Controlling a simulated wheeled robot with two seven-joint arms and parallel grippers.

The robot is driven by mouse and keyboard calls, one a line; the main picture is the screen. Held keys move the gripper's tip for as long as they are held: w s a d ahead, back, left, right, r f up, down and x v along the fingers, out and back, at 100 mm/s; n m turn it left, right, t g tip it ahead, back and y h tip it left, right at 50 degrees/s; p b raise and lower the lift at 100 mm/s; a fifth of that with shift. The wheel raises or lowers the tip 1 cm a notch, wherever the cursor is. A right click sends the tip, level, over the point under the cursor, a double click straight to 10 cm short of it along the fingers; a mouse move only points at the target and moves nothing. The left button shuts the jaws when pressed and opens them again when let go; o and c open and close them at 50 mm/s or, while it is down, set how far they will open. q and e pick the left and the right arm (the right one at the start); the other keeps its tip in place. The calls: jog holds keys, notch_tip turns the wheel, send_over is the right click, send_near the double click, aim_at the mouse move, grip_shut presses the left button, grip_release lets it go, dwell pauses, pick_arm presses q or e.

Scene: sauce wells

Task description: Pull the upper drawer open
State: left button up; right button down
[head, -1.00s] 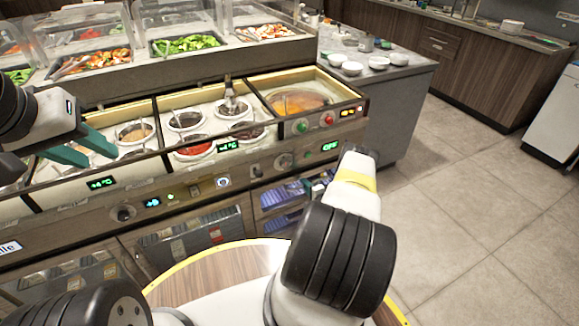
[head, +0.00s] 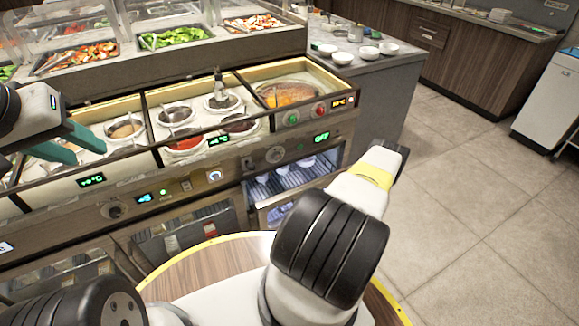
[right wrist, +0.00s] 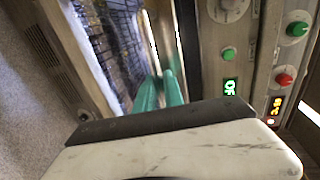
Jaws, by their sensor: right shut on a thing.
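The upper drawer (head: 270,203) is in the lower right of the counter front in the head view, below the OFF display. It stands partly out, with pale bowls and blue-lit contents visible inside; my right arm covers part of it. In the right wrist view, my right gripper's teal fingers (right wrist: 160,92) are close together, shut at the drawer's front edge. The exact part between them is hard to make out. In the head view, the right fingers are hidden. My left gripper (head: 75,143) is open and empty above the sauce wells at the left.
The counter (head: 222,178) holds sauce wells and a soup well (head: 290,92). Knobs and buttons line its front. A grey side counter with white bowls (head: 343,58) stands behind. Tiled floor (head: 480,190) at the right is clear.

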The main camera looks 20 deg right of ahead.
jog(key=f+v, duration=0.2)
jog(key=v, duration=0.9)
jog(key=s+f+v, duration=0.1)
jog(key=f+v, duration=0.1)
jog(key=v, duration=0.9)
jog(key=shift+s+d+f, duration=0.25)
jog(key=shift+s, duration=0.05)
jog(key=c, duration=1.5)
grip_release()
jog(key=shift+o, duration=0.2)
jog(key=v, duration=0.7)
jog(key=shift+s, duration=0.4)
jog(key=shift+d, duration=0.1)
